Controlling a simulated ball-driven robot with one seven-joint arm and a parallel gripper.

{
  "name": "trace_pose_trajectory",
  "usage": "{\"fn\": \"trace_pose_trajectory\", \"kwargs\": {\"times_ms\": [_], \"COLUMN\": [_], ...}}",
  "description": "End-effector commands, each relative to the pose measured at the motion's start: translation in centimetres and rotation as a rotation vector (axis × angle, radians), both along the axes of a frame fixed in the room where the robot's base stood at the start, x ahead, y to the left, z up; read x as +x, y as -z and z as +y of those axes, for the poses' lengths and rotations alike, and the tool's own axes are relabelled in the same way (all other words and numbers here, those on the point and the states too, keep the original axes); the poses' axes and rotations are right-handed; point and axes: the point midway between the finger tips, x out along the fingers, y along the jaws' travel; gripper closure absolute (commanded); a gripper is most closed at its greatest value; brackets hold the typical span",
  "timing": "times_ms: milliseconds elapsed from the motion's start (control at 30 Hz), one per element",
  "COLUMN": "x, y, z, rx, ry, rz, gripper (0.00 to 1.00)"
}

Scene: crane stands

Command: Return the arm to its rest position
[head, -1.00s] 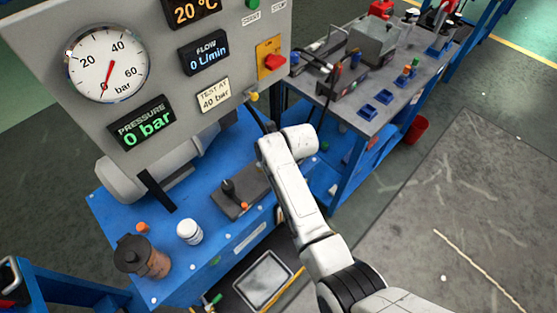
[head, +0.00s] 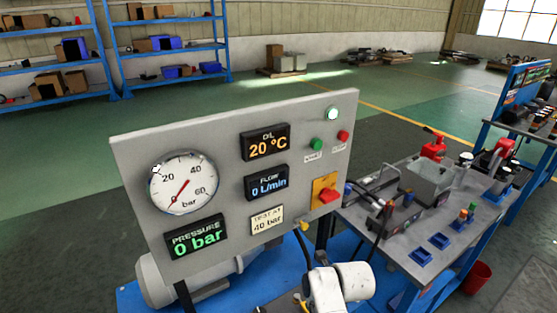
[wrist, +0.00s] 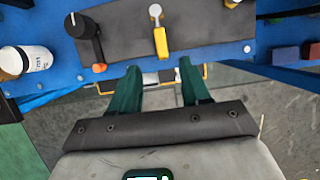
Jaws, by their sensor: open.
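My gripper (wrist: 158,90) shows in the wrist view with its two green fingers apart and nothing between them. It is at the front edge of the blue bench (wrist: 225,57), facing a dark plate (wrist: 125,35). On that plate stand a black lever (wrist: 85,32) with an orange tip and a yellow-handled lever (wrist: 160,38). The fingertips appear apart from both levers. In the head view only a white part of my arm shows at the bottom, below the gauge panel (head: 235,185); my gripper is out of that view.
The panel's gauge (head: 183,182) reads about zero. A grey side table (head: 400,225) with a red-handled pump (head: 433,146) is at the right. A red bucket (head: 476,277) stands on the floor. Shelves (head: 165,50) are far back.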

Motion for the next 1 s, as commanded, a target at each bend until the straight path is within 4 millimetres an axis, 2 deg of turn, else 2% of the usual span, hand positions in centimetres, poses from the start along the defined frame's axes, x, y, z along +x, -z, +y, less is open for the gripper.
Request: {"fn": "trace_pose_trajectory", "kwargs": {"times_ms": [167,300,500,767,1000], "x": [-2.5,-6.4,-12.8,-21.6,-29.7], "y": [0.9,1.6,2.0,1.7,0.3], "z": [-2.8,-6.0,-9.6,-12.3,-12.9], "rx": [-0.104,-0.247,-0.426,-0.579,-0.639], "ry": [-0.173,-0.456,-0.900,-1.500,-2.058], "rz": [-0.012,-0.021,-0.014,0.000,-0.022], "gripper": [0.53,0.53,0.53,0.53,0.53]}}
